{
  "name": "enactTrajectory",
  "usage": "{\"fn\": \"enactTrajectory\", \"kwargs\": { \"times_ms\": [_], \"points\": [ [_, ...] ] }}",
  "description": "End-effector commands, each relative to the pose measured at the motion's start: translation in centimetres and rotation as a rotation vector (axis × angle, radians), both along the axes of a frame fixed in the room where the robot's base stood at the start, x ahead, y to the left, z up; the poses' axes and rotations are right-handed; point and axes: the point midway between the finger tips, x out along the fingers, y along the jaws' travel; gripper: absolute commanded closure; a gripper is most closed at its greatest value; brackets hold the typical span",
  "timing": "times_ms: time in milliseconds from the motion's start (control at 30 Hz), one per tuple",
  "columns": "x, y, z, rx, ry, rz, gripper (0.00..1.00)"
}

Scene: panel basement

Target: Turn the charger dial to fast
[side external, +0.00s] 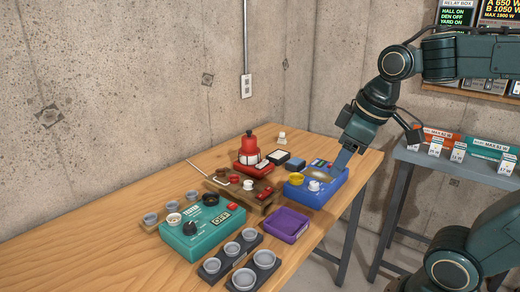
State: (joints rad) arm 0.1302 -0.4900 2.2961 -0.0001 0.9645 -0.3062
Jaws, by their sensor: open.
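A blue box (318,190) stands at the right side of the wooden table and looks like the charger. On its top are a yellow round part (297,179), a white knob (314,186) and a tan patch. Its lettering and the dial's setting are too small to read. My gripper (343,166) points down over the back right part of this box, to the right of the white knob. Its jaws are open but barely show at this size. I cannot tell whether the fingertips touch the box.
A teal box (203,232) with a black knob (190,229) stands front left. Grey cups (243,279) in dark holders stand before it.

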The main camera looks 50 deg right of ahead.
Motion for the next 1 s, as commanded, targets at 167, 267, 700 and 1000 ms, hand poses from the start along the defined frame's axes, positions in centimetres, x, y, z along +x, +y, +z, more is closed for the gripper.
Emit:
{"fn": "enactTrajectory", "kwargs": {
  "times_ms": [167, 267, 700, 1000],
  "points": [
    [3.1, -2.4, 0.3, -0.04, 0.073, 0.075, 0.5],
    [4.7, -3.8, 0.2, -0.057, 0.111, 0.122, 0.5],
    [11.0, -11.5, -2.1, -0.082, 0.27, 0.339, 0.5],
    [13.7, -17.2, -5.1, -0.063, 0.35, 0.482, 0.5]
  ]
}}
